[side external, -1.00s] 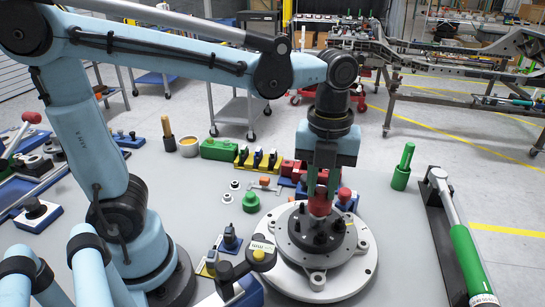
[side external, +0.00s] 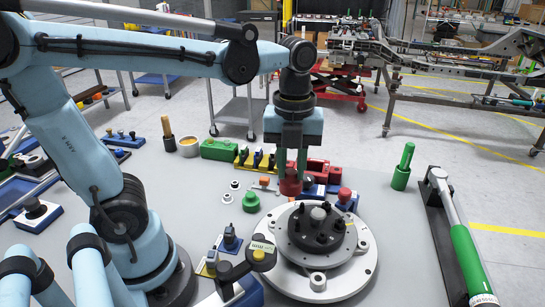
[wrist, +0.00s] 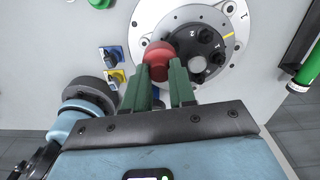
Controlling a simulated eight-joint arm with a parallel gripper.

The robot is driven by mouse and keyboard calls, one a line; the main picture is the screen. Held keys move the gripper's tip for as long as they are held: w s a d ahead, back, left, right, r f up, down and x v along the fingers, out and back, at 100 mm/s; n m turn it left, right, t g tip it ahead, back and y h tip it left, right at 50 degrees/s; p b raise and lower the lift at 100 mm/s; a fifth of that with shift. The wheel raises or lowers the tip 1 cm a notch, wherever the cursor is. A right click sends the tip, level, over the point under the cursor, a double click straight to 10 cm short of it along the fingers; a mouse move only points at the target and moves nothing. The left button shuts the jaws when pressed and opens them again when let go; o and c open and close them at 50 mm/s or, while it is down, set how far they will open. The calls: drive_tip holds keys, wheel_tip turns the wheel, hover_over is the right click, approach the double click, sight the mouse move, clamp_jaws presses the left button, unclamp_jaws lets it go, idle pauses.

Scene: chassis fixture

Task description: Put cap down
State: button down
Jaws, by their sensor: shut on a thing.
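A red round-topped cap (side external: 291,187) is held between the green fingers of my gripper (side external: 293,178). In the wrist view the cap (wrist: 158,54) sits at the tips of the fingers (wrist: 160,72). In the side view the cap is in front of the red and blue blocks, behind and left of the black hub; I cannot tell whether its underside touches anything. The black hub (side external: 300,240) with its upright studs stands on a round light-grey flange (side external: 340,280).
Red blocks (side external: 318,168) and a red-knobbed blue block (side external: 345,197) stand close to the cap. A green knob-like piece (side external: 251,202) and small washers (side external: 227,197) lie to the left. A green cylinder (side external: 402,168) and a green-handled wrench (side external: 460,240) are at right.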

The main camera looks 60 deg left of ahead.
drive_tip(key=s+a+f+n, duration=0.3)
drive_tip(key=s+a+f, duration=0.1)
drive_tip(key=s+a, duration=0.4)
drive_tip(key=shift+w+a+f, duration=0.1)
drive_tip(key=shift+w+f, duration=0.1)
drive_tip(key=shift+f, duration=1.4)
drive_tip(key=shift+w+a+f, duration=0.1)
drive_tip(key=shift+w+f, duration=0.1)
drive_tip(key=shift+f, duration=1.35)
drive_tip(key=shift+w+a+f, duration=0.1)
drive_tip(key=shift+w+f, duration=0.1)
drive_tip(key=shift+f, duration=1.4)
drive_tip(key=shift+f, duration=0.1)
drive_tip(key=c, duration=0.9)
unclamp_jaws()
drive_tip(key=shift+c, duration=0.2)
drive_tip(key=shift+r, duration=6.05)
drive_tip(key=w+d+n+t, duration=0.3)
drive_tip(key=n, duration=0.8)
drive_tip(key=w+d+f+n+t, duration=0.1)
drive_tip(key=w+d+n+t, duration=0.2)
drive_tip(key=n, duration=0.8)
drive_tip(key=shift+w+d+t, duration=0.15)
drive_tip(key=shift+w+t, duration=0.3)
drive_tip(key=shift+t, duration=0.15)
